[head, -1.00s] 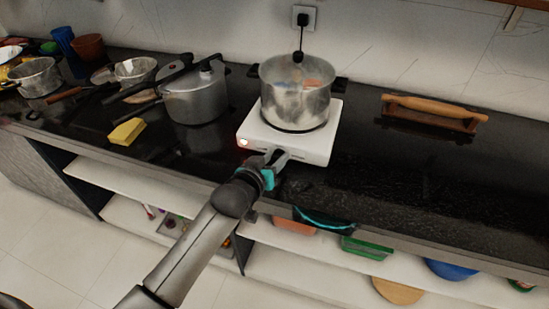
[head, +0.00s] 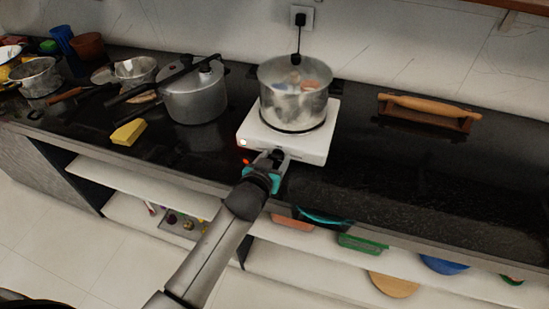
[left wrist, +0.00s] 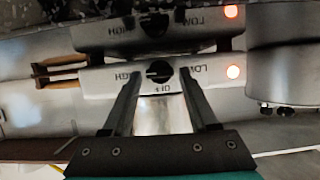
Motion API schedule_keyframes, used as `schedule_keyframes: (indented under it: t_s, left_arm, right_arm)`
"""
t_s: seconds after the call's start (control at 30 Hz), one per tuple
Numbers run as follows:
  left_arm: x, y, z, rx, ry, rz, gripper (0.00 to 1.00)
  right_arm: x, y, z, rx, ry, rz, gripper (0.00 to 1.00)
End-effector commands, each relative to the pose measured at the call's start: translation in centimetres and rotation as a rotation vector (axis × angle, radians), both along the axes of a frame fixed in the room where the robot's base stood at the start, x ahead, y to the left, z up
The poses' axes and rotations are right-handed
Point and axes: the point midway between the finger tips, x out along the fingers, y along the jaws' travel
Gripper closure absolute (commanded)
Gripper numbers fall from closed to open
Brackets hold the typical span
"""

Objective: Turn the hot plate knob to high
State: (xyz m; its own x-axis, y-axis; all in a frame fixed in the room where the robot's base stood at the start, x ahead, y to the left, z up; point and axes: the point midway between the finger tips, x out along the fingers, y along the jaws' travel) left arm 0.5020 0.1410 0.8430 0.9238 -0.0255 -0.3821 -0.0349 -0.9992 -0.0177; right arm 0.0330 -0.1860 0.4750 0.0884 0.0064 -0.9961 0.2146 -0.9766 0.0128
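The white hot plate (head: 305,153) stands on the dark counter with a glass pot (head: 294,100) on it. Its round black knob (left wrist: 158,72) shows in the left wrist view, between upside-down HIGH and LOW labels, with OFF on the gripper side. I cannot tell exactly where the knob points. My left gripper (head: 275,154) is at the plate's front edge and hides the knob in the head view. In the left wrist view its fingers (left wrist: 159,75) are open, one on each side of the knob, with gaps showing. My right gripper is not in view.
A grey pressure cooker (head: 193,95) stands left of the hot plate, with a yellow sponge (head: 128,132) before it. A wooden rolling pin (head: 430,105) rests on a stand at right. The counter between plate and stand is clear. Shelves with containers lie below the counter.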

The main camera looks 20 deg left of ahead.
Motion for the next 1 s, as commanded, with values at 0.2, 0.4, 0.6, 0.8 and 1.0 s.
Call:
schedule_keyframes:
  t_s: [0.2, 0.4, 0.6, 0.8, 1.0]
  left_arm:
    - [0.0, 0.0, 0.0, -0.002, 0.0, 0.001, 0.28]
    - [-0.2, 0.0, 0.1, -0.002, 0.001, 0.001, 0.28]
    - [-2.2, 0.1, 1.0, -0.002, 0.002, 0.0, 0.28]
    - [-5.5, 0.2, 2.4, -0.003, 0.003, 0.001, 0.28]
    - [-8.8, 0.3, 3.7, -0.003, 0.003, 0.001, 0.28]
  right_arm:
    - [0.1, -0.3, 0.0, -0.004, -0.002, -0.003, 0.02]
    - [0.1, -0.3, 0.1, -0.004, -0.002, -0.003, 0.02]
    - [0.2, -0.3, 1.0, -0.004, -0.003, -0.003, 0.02]
    - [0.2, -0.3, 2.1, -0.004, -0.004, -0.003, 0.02]
    - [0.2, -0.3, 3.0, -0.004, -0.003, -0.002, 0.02]
